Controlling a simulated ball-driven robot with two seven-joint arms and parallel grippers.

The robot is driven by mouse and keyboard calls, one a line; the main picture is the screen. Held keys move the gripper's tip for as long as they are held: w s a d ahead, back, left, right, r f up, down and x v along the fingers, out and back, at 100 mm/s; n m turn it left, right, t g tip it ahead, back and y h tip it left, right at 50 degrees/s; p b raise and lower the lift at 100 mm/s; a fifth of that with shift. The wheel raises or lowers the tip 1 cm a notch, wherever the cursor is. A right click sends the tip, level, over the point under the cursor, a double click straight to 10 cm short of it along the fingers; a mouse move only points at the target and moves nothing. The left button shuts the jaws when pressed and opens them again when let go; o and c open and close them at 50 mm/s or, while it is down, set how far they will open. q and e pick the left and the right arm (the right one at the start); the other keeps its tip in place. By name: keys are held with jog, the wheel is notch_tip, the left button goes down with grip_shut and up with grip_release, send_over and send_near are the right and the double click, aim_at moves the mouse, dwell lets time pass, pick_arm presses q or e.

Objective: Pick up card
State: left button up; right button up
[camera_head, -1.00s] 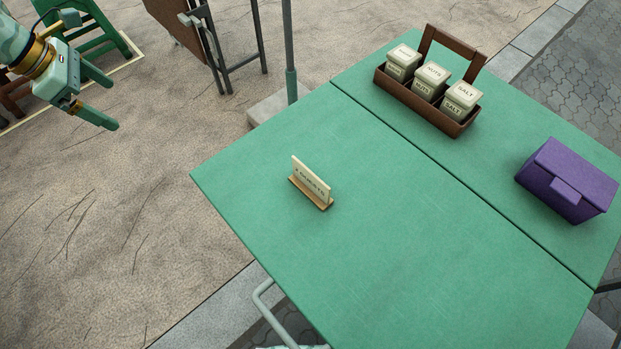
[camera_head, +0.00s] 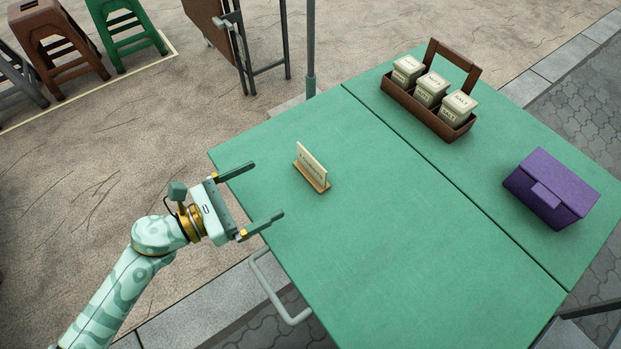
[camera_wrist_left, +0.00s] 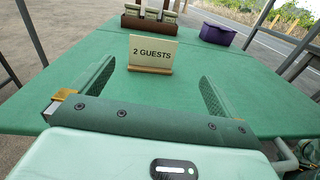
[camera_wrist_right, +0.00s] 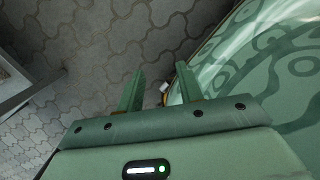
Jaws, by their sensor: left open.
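The card (camera_head: 311,163) is a small cream sign that stands upright in a wooden base on the green table (camera_head: 360,220), near its left corner. In the left wrist view the card (camera_wrist_left: 153,52) reads "2 GUESTS" and faces me, between my fingers but beyond them. My left gripper (camera_head: 266,193) is open and empty at the table's left edge, to the left of the card and apart from it. My right gripper (camera_wrist_right: 150,92) shows only in its own wrist view, fingers apart over paving, with nothing between them.
A brown caddy (camera_head: 426,112) with three labelled tins stands at the table's back. A purple box (camera_head: 550,188) sits at the right. A grey post (camera_head: 310,50) rises behind the table's back left side. Stools (camera_head: 58,45) stand far left. The table around the card is clear.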

aim_at(310, 163)
pick_arm(q)
jog(key=shift+s+a+f+n+t+y, duration=0.15)
jog(key=shift+s+n+t+y, duration=0.15)
jog(key=shift+s+n+t, duration=0.3)
jog(key=shift+w+f+n, duration=0.1)
jog(key=shift+w+n, duration=0.05)
jog(key=shift+n, duration=0.15)
jog(key=x, duration=1)
jog(key=shift+w+b, duration=0.15)
jog(key=shift+b, duration=0.15)
jog(key=shift+w+d+f, duration=0.1)
jog(key=shift+w+d, duration=0.1)
jog(key=b+x, duration=0.1)
jog(key=x, duration=0.4)
jog(key=shift+w+a+f, duration=0.1)
jog(key=shift+w+f, duration=0.05)
jog(key=shift+w, duration=0.1)
jog(key=c, duration=0.8)
